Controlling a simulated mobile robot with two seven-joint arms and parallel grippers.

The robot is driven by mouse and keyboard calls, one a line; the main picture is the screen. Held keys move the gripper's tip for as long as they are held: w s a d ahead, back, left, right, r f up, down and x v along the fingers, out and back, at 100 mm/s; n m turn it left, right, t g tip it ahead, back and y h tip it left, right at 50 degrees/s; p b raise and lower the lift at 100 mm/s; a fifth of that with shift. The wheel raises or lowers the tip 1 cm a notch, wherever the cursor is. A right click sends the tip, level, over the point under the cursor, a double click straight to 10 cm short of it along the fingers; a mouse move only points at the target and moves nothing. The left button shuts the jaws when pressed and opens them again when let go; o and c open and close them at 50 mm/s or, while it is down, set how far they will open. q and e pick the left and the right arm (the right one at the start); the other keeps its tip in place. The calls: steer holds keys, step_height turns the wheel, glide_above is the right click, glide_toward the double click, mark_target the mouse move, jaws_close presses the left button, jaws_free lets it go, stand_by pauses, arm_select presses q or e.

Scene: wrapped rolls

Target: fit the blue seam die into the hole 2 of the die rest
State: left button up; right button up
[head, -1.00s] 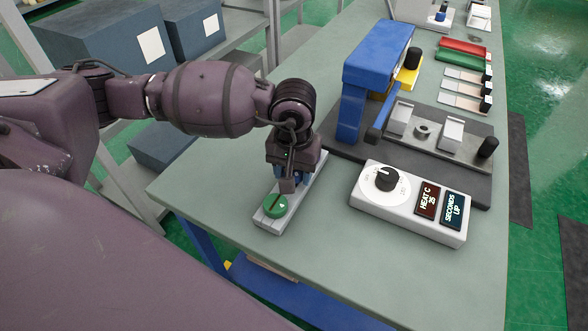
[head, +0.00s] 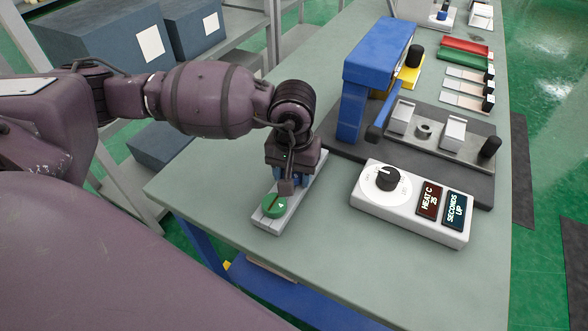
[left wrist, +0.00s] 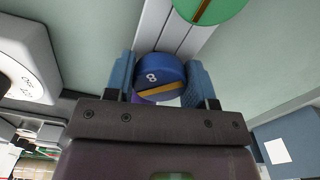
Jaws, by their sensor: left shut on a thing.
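The blue seam die (left wrist: 160,76), a round disc marked 8 with a tan band, sits between the two fingers of my left gripper (left wrist: 162,88) in the left wrist view. The gripper is shut on it. In the head view my left gripper (head: 288,185) points down over the light grey die rest (head: 266,224) and hides the blue die. A green die marked 4 (head: 275,206) sits at the rest's near end; it also shows in the left wrist view (left wrist: 208,8). The rest's holes under the gripper are hidden. My right gripper is not in view.
A white control box (head: 385,210) with a black knob and two displays stands right of the rest. A blue press (head: 378,55) on a dark base stands behind it. Red, green and pale strips (head: 465,60) lie farther back. The near table surface is clear.

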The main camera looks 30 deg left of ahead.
arm_select(q)
steer(key=shift+f, duration=0.25)
steer(key=o, duration=1.2)
steer(key=shift+c, duration=0.2)
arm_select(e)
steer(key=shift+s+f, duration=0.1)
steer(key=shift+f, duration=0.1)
arm_select(q)
steer(key=shift+r, duration=0.3)
step_height(320, 180, up, 5)
steer(key=shift+r, duration=0.1)
step_height(320, 180, up, 4)
steer(key=shift+f+p, duration=0.15)
steer(key=shift+p, duration=0.2)
steer(key=shift+r, duration=0.75)
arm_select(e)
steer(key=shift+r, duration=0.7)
